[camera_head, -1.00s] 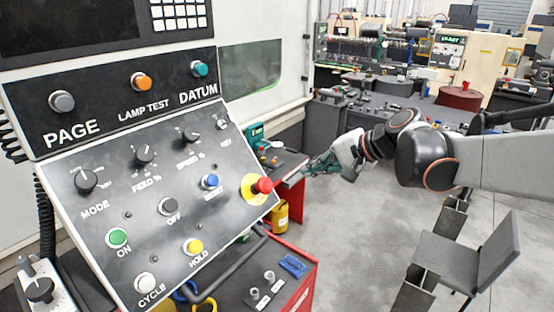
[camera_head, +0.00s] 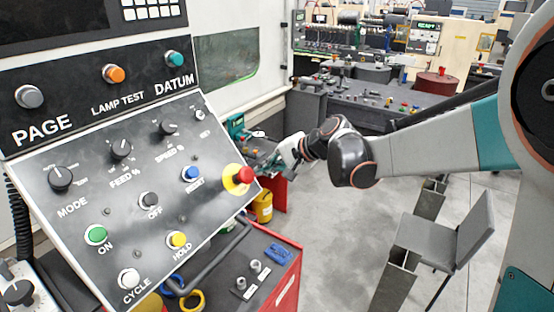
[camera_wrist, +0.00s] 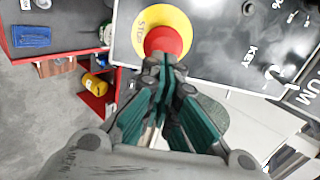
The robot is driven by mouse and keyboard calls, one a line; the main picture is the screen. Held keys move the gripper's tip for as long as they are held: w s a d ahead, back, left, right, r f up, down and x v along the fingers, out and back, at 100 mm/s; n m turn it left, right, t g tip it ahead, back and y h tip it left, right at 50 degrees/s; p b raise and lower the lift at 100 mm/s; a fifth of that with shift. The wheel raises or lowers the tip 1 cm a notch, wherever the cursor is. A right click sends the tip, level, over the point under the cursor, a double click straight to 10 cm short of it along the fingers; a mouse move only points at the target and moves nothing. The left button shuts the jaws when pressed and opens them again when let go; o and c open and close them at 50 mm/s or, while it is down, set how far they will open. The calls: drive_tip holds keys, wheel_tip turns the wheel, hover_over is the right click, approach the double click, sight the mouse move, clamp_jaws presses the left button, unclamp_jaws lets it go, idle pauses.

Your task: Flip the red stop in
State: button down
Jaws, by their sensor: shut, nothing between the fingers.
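The red stop (camera_head: 243,175) is a mushroom button on a yellow disc at the right edge of the tilted black control panel (camera_head: 120,205). In the wrist view the red stop (camera_wrist: 163,41) sits on its yellow disc (camera_wrist: 183,22), with lettering on the disc. My gripper (camera_head: 257,155) is beyond the panel's right edge in the head view, partly small and hard to make out. In the wrist view my gripper (camera_wrist: 162,68) is shut and empty, its fingertips just below the red stop and overlapping its lower edge. I cannot tell whether they touch.
A red-sided cart (camera_head: 285,275) with yellow rings and a blue item stands below the panel. A yellow container (camera_head: 262,207) stands behind it. A grey chair (camera_head: 450,240) is at the right. The floor between is clear.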

sight(252, 171)
drive_tip(key=shift+x, duration=1.55)
drive_tip(key=shift+b+x, duration=0.75)
drive_tip(key=shift+x, duration=0.3)
drive_tip(key=shift+s+d+r, duration=0.1)
drive_tip(key=shift+d+r, duration=0.05)
drive_tip(key=shift+r, duration=0.05)
drive_tip(key=p+v, duration=0.1)
drive_tip(key=v, duration=1.2)
drive_tip(key=shift+d, duration=0.2)
drive_tip(key=shift+s+d+r, duration=0.15)
drive_tip(key=shift+s, duration=0.05)
